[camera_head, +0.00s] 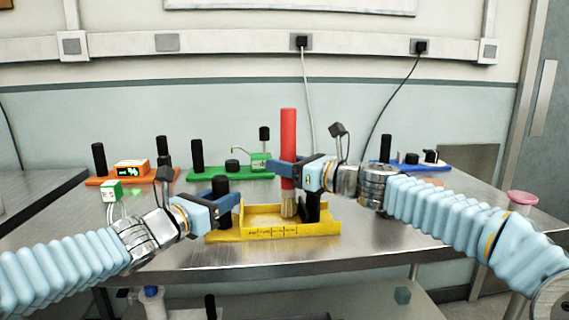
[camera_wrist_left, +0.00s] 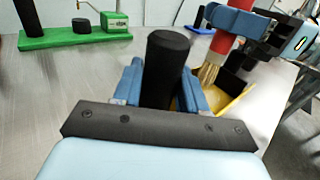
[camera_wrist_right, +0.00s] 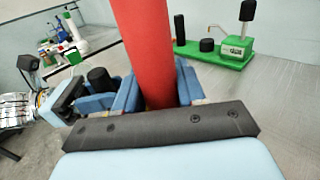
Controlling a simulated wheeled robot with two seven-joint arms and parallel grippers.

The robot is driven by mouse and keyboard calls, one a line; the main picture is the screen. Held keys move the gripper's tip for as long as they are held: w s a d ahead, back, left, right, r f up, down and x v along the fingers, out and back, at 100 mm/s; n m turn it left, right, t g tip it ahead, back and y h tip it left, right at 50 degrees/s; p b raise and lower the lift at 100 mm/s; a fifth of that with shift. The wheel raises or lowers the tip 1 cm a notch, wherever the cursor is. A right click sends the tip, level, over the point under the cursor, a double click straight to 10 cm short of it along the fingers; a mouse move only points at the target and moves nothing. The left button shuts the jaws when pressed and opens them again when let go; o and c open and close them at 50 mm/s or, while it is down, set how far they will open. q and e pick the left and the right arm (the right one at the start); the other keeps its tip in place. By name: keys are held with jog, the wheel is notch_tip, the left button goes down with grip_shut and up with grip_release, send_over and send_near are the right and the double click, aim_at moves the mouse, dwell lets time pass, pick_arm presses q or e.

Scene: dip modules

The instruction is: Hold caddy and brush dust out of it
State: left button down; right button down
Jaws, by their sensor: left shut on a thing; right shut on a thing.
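The yellow caddy (camera_head: 283,229) stands on the metal table in front of me, with a black post at each end. My left gripper (camera_head: 222,196) is shut on the caddy's left black post (camera_wrist_left: 166,66). My right gripper (camera_head: 288,172) is shut on the red handle of the brush (camera_head: 288,140) and holds it upright. The red handle fills the middle of the right wrist view (camera_wrist_right: 147,50). The brush's pale bristles (camera_head: 288,207) are down at the caddy, inside or just behind its front wall. No dust can be made out; the front wall hides the caddy's floor.
Behind, an orange module (camera_head: 105,181), a green module (camera_head: 232,175) and a blue module (camera_head: 397,168) stand along the table's back. A pink round object (camera_head: 522,198) is at the right edge. The table (camera_head: 300,256) is clear in front of the caddy.

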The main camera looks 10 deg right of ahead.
jog(key=shift+f, duration=0.2)
jog(key=shift+a, duration=0.1)
jog(key=a, duration=0.7)
jog(key=shift+a+f, duration=0.3)
dwell(0.9)
jog(key=shift+s+d, duration=0.1)
jog(key=shift+d, duration=0.05)
